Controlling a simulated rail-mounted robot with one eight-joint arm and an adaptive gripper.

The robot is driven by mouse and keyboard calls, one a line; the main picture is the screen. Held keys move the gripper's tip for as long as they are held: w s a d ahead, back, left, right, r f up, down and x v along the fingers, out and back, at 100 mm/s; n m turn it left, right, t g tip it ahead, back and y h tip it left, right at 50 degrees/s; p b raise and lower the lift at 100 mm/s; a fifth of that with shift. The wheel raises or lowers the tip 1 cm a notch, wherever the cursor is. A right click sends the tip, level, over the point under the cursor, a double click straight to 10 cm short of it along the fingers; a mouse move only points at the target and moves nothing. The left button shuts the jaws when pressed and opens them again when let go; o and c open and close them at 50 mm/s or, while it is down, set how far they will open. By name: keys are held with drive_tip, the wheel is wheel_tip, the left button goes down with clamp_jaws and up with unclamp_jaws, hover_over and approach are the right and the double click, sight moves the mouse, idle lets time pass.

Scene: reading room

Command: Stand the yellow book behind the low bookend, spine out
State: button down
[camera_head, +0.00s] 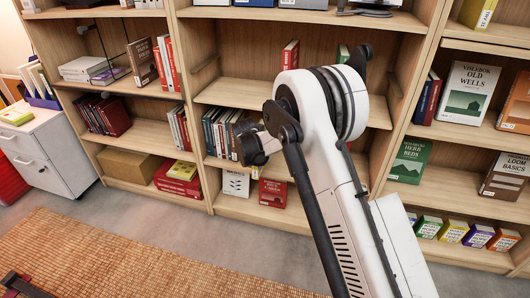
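Several yellow books are in view, and I cannot tell which one the task means. One yellow book (183,170) lies flat on top of red books on a low shelf at the left. A yellow-green book (16,115) lies on the white cabinet at the far left. Another yellow book (478,13) stands on the upper right shelf. I cannot make out the low bookend with certainty. My white arm fills the middle and hides part of the centre shelves. A dark end piece of it, perhaps my gripper (252,147), is before the centre shelf; its fingers are not clear.
Wooden bookcases (195,110) span the back. The centre shelf (235,92) has bare room left of a standing red book (290,54). Dark books (108,115) fill part of the left bay. A white cabinet (45,150) stands left. A woven rug (120,255) covers the floor.

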drive_tip(key=w, duration=0.2)
drive_tip(key=w+d, duration=0.1)
drive_tip(key=w, duration=0.4)
drive_tip(key=shift+d, duration=0.35)
drive_tip(key=w, duration=0.3)
drive_tip(key=shift+w+d+f, duration=0.1)
drive_tip(key=shift+d+f, duration=0.1)
drive_tip(key=shift+d, duration=0.2)
drive_tip(key=shift+f, duration=0.6)
drive_tip(key=c, duration=1.4)
unclamp_jaws()
drive_tip(key=shift+c, duration=0.2)
